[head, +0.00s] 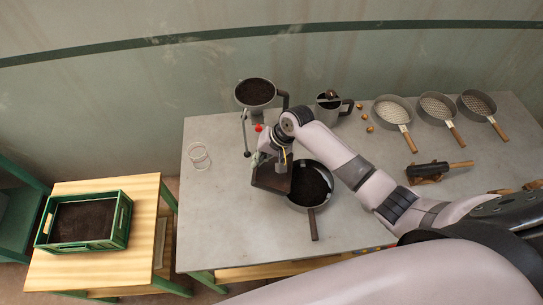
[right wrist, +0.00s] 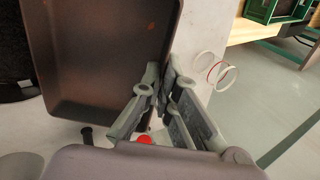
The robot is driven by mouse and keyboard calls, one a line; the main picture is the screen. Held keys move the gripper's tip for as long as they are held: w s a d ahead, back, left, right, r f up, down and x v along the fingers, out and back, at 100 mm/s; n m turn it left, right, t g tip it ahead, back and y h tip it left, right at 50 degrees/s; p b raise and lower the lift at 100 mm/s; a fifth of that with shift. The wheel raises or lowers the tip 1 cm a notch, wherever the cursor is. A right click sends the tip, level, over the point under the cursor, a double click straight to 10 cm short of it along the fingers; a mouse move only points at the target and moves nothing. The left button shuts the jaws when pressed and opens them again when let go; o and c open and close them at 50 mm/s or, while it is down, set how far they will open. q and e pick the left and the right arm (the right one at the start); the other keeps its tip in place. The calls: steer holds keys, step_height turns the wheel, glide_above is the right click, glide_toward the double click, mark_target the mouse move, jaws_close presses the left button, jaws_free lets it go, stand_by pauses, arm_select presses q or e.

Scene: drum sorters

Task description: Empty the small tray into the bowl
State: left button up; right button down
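My right gripper (head: 274,152) is shut on the rim of the small dark brown tray (head: 269,180). In the right wrist view the fingers (right wrist: 162,82) pinch the rim, and the tray (right wrist: 105,50) fills the upper left. Its visible inside is bare except for a few orange-brown specks. The tray is tilted beside and partly over the left edge of the bowl (head: 312,186), a grey pan with a handle holding dark soil. Part of the bowl's left side is hidden behind the tray. Dark soil shows at the left edge of the wrist view. My left gripper is not seen.
A soil-filled hopper (head: 256,93) and a mug (head: 328,104) stand behind my arm. Three sieves (head: 393,110) and several small golden pieces line the back right. A dark tool (head: 430,171) lies right. Clear rings (head: 199,156) lie left. A green crate (head: 124,222) stands on a wooden table.

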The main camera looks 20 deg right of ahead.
steer(key=w+a+f+g+h+b, duration=0.2)
steer(key=w+a+f+h, duration=0.1)
steer(key=a+f+h, duration=0.1)
steer(key=shift+a+f+g+h+b, duration=0.3)
steer(key=shift+a+f+h+b, duration=0.1)
steer(key=shift+a, duration=0.35)
steer(key=shift+s+d+r, duration=0.1)
steer(key=shift+s, duration=0.05)
step_height(320, 180, up, 4)
steer(key=p, duration=0.2)
steer(key=shift+p, duration=0.4)
